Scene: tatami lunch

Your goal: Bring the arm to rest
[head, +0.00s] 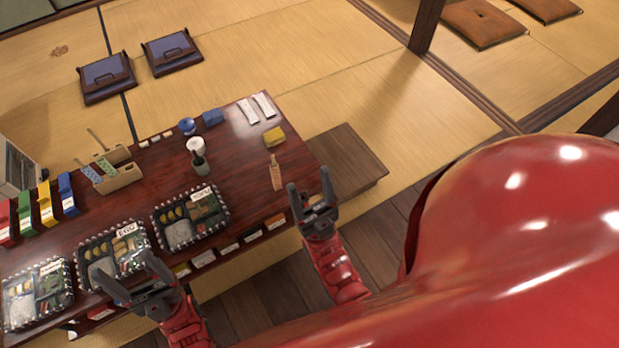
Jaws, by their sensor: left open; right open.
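My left gripper (125,268) is open, over the front edge of the dark wooden table (243,170). Its fingers overlap the near side of the middle bento box (103,245) in the picture; I cannot tell whether they touch it. My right gripper (309,182) is open, at the table's right front corner, with its fingers pointing up in the picture. No held object shows in either gripper. A small tan bottle-shaped item (276,173) stands on the table just left of the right gripper.
Colored boxes (45,203), a wooden caddy (118,178), cups (196,146) and a yellow block (274,136) stand behind. A low wooden step (350,165) adjoins the right end.

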